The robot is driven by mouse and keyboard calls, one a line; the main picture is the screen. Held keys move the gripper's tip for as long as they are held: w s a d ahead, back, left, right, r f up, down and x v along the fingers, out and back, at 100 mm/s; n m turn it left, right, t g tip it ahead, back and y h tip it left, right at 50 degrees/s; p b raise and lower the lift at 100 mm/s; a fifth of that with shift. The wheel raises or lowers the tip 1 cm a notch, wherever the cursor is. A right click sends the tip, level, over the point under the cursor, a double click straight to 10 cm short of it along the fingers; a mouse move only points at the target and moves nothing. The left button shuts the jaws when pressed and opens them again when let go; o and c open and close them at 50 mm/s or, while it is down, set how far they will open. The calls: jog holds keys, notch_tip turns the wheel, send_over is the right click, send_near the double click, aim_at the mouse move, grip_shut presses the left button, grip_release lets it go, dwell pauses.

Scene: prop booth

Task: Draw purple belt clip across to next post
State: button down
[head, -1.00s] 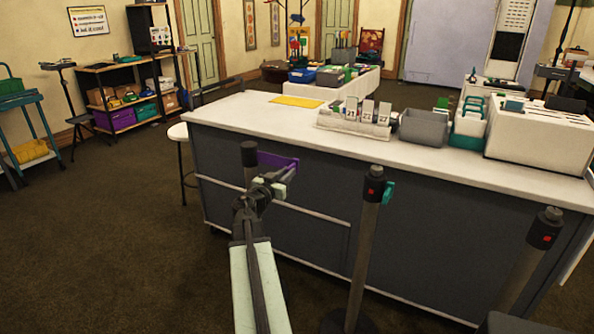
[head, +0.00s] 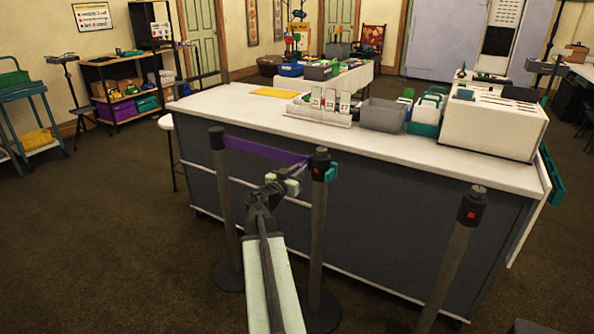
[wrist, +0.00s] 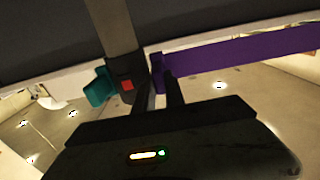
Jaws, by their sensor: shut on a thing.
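The purple belt (head: 262,151) stretches from the left post (head: 218,190) toward the middle post (head: 318,220). Its clip end (wrist: 157,84) is in my gripper (head: 290,180), just beside the middle post's black head (wrist: 127,82). I cannot tell whether clip and head touch. In the wrist view, which looks upside down, my gripper's fingers (wrist: 160,88) are shut on the clip, and the purple belt (wrist: 235,48) runs off to the right. The middle post's head has a red square (wrist: 127,85) and a teal clip (wrist: 98,88) on the side away from the purple belt.
A third post (head: 455,250) with a red square stands at the right. A long counter (head: 390,150) stands close behind the posts, carrying white card holders (head: 330,105) and a grey bin (head: 382,116). Open carpet (head: 100,220) lies to the left.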

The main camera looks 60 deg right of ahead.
dwell(0.3)
jog(key=c, duration=1.7)
grip_release()
jog(key=shift+a, duration=0.15)
